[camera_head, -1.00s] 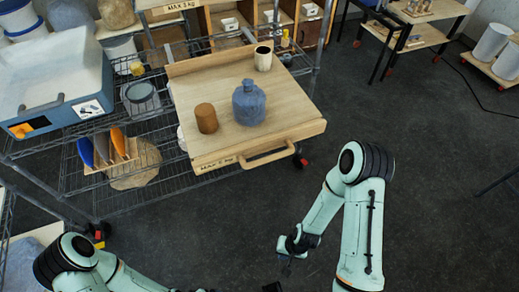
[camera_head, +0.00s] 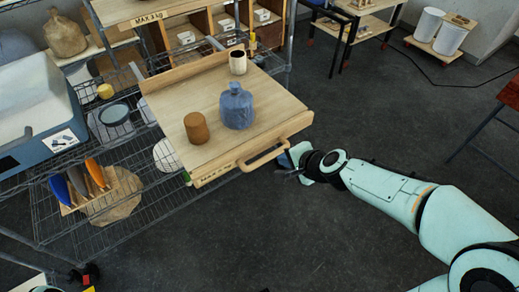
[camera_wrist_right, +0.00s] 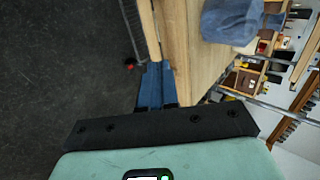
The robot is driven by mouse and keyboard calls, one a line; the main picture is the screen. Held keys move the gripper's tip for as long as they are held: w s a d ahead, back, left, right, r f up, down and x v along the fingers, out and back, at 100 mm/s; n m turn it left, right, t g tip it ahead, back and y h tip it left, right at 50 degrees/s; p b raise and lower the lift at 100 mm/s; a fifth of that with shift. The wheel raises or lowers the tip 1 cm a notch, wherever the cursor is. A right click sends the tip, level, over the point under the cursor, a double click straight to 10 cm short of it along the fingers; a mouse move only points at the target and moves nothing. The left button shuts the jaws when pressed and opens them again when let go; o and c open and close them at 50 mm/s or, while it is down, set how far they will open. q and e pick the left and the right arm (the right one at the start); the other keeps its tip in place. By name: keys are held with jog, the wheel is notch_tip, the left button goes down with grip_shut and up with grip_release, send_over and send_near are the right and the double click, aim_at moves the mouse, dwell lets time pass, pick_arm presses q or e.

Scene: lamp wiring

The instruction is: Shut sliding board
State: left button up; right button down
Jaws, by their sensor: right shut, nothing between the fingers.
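The sliding board (camera_head: 205,90) is a light wooden tray-like board, pulled out of the wire shelf, with a wooden handle (camera_head: 265,157) on its front edge. A blue bottle (camera_head: 237,106), a brown cylinder (camera_head: 196,128) and a cream cup (camera_head: 237,61) stand on it. My right gripper (camera_head: 284,161) is shut and empty, close to the right end of the handle. In the right wrist view, its blue fingers (camera_wrist_right: 155,72) are together beside the board's wooden front edge (camera_wrist_right: 178,45); I cannot tell whether they touch it. My left gripper is out of view.
The wire shelf (camera_head: 140,195) holds a blue-and-white bin (camera_head: 45,115), a grey bowl (camera_head: 114,113) and a rack of coloured plates (camera_head: 90,185). Wooden cubbies (camera_head: 195,30) stand behind the board.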

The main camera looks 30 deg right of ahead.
aim_at(258, 147)
jog(key=b+x, duration=0.3)
jog(key=x, duration=0.6)
jog(key=shift+s+f, duration=0.2)
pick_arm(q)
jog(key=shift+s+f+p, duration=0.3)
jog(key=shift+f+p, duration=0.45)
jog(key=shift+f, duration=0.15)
pick_arm(e)
jog(key=shift+w+a, duration=0.15)
jog(key=shift+w, duration=2.15)
